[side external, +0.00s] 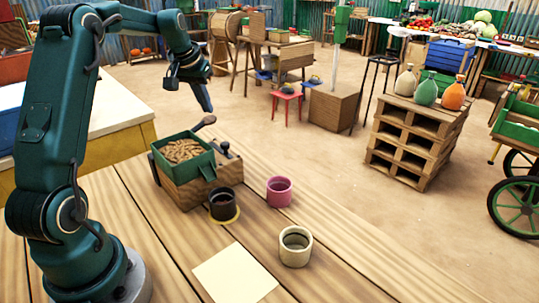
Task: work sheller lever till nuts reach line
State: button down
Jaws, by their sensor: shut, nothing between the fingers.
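The sheller (212,182) is a wooden box on the plank table, with a green hopper (205,160) full of nuts (182,150) and a green chute at its front. A lever with a brown end (208,120) rises behind the hopper. My gripper (208,107) is shut and empty, pointing down just above the lever's end; whether they touch is unclear. A dark cup (223,208) stands on a yellow disc (236,219) just below the chute. Its contents and any line are not readable.
A pink cup (279,191) and a cream cup (295,247) stand to the right of the dark cup. A pale sheet (234,277) lies at the front. The table right of the cups is clear. A pallet stack (415,140) with bottles stands beyond.

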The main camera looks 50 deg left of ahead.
aim_at(208, 120)
jog(key=shift+f, duration=0.15)
jog(key=shift+w+f, duration=0.2)
jog(key=shift+f, duration=1.45)
jog(key=shift+w+f, duration=0.15)
jog(key=shift+f, duration=1.45)
jog(key=shift+r, duration=0.1)
jog(key=shift+s+r, duration=0.2)
jog(key=shift+r, duration=1.45)
jog(key=shift+s+r, duration=0.15)
jog(key=shift+r, duration=1.5)
